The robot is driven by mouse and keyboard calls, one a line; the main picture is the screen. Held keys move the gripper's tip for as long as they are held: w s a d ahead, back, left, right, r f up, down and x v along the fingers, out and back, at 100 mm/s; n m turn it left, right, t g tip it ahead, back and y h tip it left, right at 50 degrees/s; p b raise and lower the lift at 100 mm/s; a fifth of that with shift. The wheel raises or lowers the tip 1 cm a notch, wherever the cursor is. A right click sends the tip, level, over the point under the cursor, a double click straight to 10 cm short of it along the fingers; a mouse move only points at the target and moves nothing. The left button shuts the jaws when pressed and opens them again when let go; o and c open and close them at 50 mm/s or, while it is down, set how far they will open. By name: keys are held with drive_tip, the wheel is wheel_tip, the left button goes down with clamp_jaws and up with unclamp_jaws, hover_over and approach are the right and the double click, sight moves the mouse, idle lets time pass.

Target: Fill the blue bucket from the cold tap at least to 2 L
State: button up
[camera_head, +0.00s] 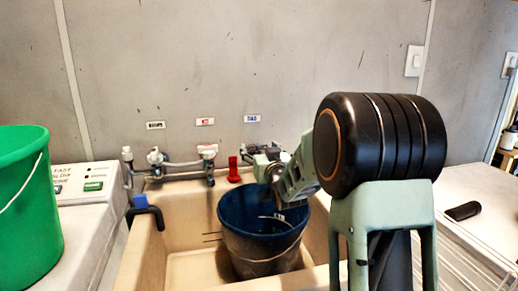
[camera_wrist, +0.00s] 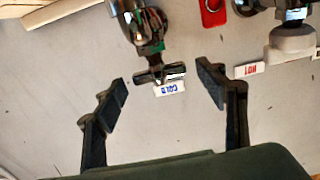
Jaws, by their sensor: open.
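The blue bucket (camera_head: 262,245) stands upright in the sink, its wire handle hanging at the front. Its inside is dark, and I cannot tell whether it holds water. The cold tap's dark cross handle (camera_wrist: 158,74) shows in the wrist view, in front of the blue COLD label (camera_wrist: 171,89). That label is also on the wall in the head view (camera_head: 253,118). My gripper (camera_wrist: 165,84) is open, with its two fingers apart on either side of the handle and no visible contact. In the head view my arm partly hides the cold tap and the bucket's right rim.
The beige sink (camera_head: 190,268) has the hot tap (camera_head: 208,153) and another tap (camera_head: 155,158) further left. A red object (camera_head: 234,169) stands between the hot and cold taps. A green bucket (camera_head: 24,205) is at far left, by a white machine (camera_head: 92,185). A dark object (camera_head: 462,211) lies on the right-hand white top.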

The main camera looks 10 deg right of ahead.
drive_tip(key=shift+w, duration=0.55)
drive_tip(key=c, duration=1.2)
drive_tip(key=shift+o, duration=0.2)
